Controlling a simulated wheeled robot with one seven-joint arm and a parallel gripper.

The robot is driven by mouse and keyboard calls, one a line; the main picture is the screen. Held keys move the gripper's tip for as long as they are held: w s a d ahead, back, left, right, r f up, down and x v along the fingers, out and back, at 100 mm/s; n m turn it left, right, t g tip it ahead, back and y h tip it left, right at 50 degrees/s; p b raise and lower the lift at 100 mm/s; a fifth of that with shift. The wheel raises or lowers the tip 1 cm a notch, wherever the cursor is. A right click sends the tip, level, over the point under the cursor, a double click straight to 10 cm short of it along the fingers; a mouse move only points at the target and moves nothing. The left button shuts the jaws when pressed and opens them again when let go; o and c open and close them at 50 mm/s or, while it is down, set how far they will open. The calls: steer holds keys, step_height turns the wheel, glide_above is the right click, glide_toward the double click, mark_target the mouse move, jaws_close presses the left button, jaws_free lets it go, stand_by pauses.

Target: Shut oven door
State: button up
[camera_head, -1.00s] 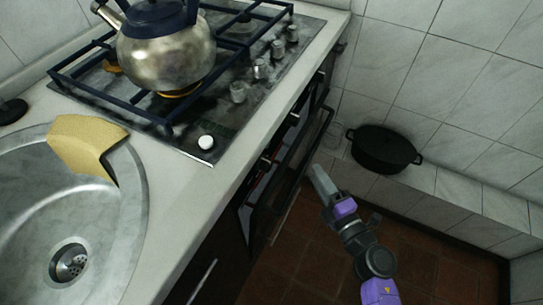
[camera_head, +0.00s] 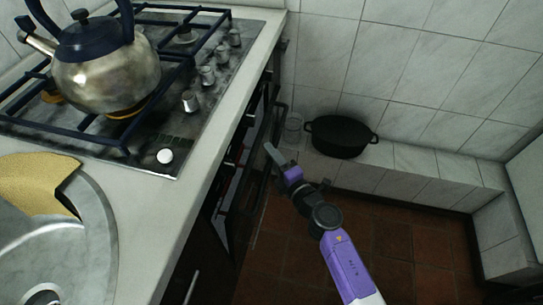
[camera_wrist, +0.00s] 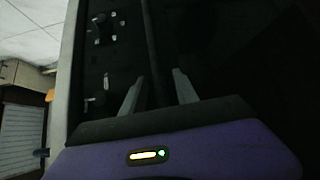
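The oven door (camera_head: 246,190) is a dark framed panel below the hob counter in the head view. It stands ajar, with a gap between it and the oven front. My gripper (camera_head: 271,152) is at the door's outer side, near its upper edge. In the wrist view my gripper's two grey fingers (camera_wrist: 158,92) are apart, and a dark bar (camera_wrist: 153,45), seemingly the door's handle or edge, runs between them. I cannot tell whether the fingers touch it.
The hob (camera_head: 190,75) carries a metal kettle (camera_head: 105,75). A sink (camera_head: 95,225) with a yellow cloth (camera_head: 35,183) is at left. A black pot (camera_head: 340,137) and a glass jar (camera_head: 293,128) stand on a tiled ledge (camera_head: 410,160). The brown floor (camera_head: 400,245) at right is clear.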

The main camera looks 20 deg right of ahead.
steer(key=shift+w, duration=0.1)
jaws_close()
stand_by(1.4)
